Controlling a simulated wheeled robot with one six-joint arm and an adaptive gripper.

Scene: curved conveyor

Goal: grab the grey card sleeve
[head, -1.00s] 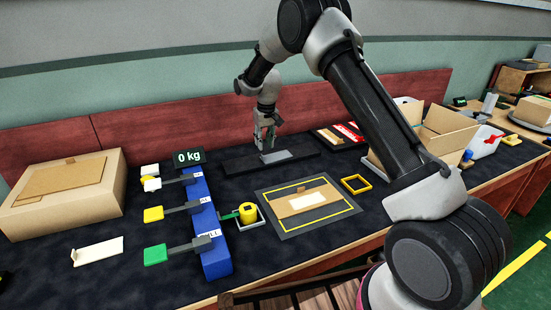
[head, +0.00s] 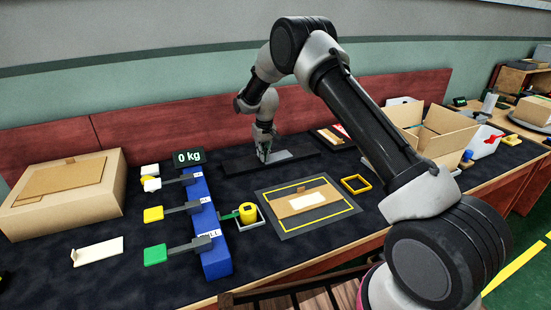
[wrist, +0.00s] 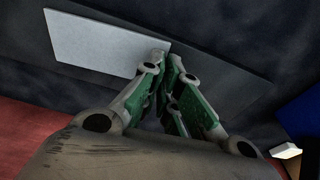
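The grey card sleeve (head: 278,156) is a flat, light grey rectangle on a long dark tray (head: 235,164) at the back of the table. In the wrist view the sleeve (wrist: 95,43) lies to the upper left of the fingers. My gripper (head: 264,154) points down at the sleeve's left end in the head view. In the wrist view my gripper (wrist: 165,57) has its green-padded fingertips close together at the sleeve's near end, one overlapping its edge. Whether they hold the sleeve cannot be made out.
A blue block (head: 216,258) with several coloured levers and a 0 kg display (head: 188,157) stand to the left. A yellow-lined mat (head: 285,228) with a brown card piece lies in front. A closed carton (head: 65,212) is far left; an open carton (head: 440,145) is right.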

